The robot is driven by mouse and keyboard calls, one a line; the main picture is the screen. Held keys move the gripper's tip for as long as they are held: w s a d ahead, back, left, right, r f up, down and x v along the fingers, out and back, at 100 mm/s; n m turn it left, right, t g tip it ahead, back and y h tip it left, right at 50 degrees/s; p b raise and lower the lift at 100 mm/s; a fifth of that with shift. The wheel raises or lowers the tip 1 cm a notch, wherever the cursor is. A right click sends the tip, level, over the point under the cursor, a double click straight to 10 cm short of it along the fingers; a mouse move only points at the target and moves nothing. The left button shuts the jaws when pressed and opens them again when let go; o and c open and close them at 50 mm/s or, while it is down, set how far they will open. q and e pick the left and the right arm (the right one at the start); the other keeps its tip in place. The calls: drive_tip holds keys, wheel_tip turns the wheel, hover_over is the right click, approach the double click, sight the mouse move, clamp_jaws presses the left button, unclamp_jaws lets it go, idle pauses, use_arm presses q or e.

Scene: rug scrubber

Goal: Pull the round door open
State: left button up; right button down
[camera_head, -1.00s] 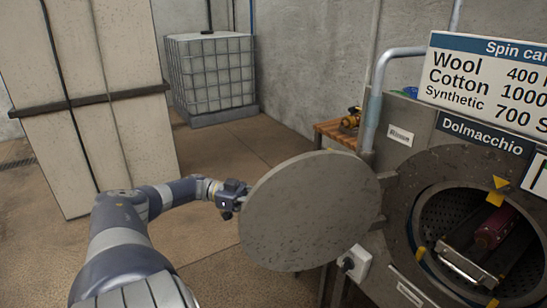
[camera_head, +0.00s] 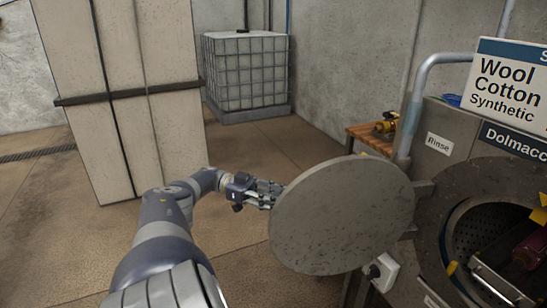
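The round door (camera_head: 342,215) is a grey speckled disc. It stands swung out to the left of the machine's drum opening (camera_head: 490,235), which is uncovered. My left gripper (camera_head: 276,194) is at the door's left edge, with its fingers apart and pointing toward the rim. The fingertips are at or just behind the rim, and I cannot tell whether they touch it. Nothing shows between the fingers. My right gripper is not in view.
A dark red item (camera_head: 528,252) lies inside the drum. A white box (camera_head: 384,272) is below the door's right side. A wooden bench (camera_head: 368,138) with a yellow tool stands behind.

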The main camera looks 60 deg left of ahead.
use_arm(q)
drive_tip(key=shift+v, duration=0.8)
